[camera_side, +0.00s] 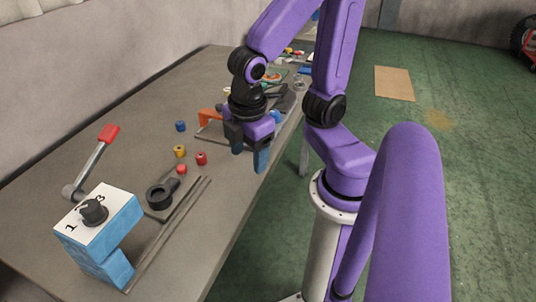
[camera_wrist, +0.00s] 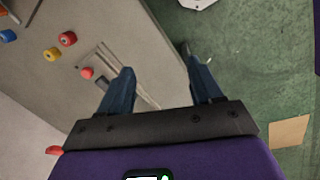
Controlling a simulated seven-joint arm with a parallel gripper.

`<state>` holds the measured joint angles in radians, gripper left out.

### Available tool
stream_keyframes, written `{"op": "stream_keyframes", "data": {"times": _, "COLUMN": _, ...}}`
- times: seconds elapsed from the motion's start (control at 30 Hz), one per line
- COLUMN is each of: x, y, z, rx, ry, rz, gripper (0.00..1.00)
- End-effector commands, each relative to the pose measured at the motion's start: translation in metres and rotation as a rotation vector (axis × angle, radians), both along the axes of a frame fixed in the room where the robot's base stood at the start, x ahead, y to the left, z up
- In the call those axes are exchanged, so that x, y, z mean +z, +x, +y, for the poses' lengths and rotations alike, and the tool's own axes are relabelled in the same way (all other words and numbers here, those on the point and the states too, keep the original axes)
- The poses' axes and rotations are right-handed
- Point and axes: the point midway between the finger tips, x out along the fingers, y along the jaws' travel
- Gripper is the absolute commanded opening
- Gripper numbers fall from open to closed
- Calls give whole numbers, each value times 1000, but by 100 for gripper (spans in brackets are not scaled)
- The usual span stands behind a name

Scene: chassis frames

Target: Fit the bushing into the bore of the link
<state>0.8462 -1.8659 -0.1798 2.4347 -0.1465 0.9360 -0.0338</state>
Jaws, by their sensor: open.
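The black link (camera_side: 160,194) lies on a grey plate near the front of the bench, its large ring-shaped end towards the blue block. A red round piece (camera_side: 182,169) sits at the link's far end; it also shows in the wrist view (camera_wrist: 87,73). Several small bushings stand loose on the bench: a blue one (camera_side: 180,126), a yellow one (camera_side: 179,150) and a red one (camera_side: 201,158). I cannot tell which is the task's bushing. My gripper (camera_side: 249,160) is open and empty, right of the bushings near the bench edge. In the wrist view its fingers (camera_wrist: 158,66) are apart with nothing between them.
A blue block with a dial (camera_side: 98,222) and a red-handled lever (camera_side: 95,158) stand at the front left. Long rails (camera_side: 165,237) run beside the plate. An orange part (camera_side: 210,115) and other items lie farther back. The bench's left middle is clear.

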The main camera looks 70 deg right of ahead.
Motion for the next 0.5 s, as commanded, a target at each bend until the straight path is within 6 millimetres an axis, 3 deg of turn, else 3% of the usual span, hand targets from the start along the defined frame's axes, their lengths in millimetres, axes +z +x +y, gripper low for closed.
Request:
{"op": "stream_keyframes", "data": {"times": 0.1, "x": 4, "y": -30, "z": 2, "rx": -26, "ry": 86, "rz": 37, "gripper": 64}}
{"op": "stream_keyframes", "data": {"times": 0.2, "x": 6, "y": -42, "z": 3, "rx": -41, "ry": 121, "rz": 58, "gripper": 65}}
{"op": "stream_keyframes", "data": {"times": 0.5, "x": 6, "y": -45, "z": 4, "rx": -45, "ry": 130, "rz": 64, "gripper": 65}}
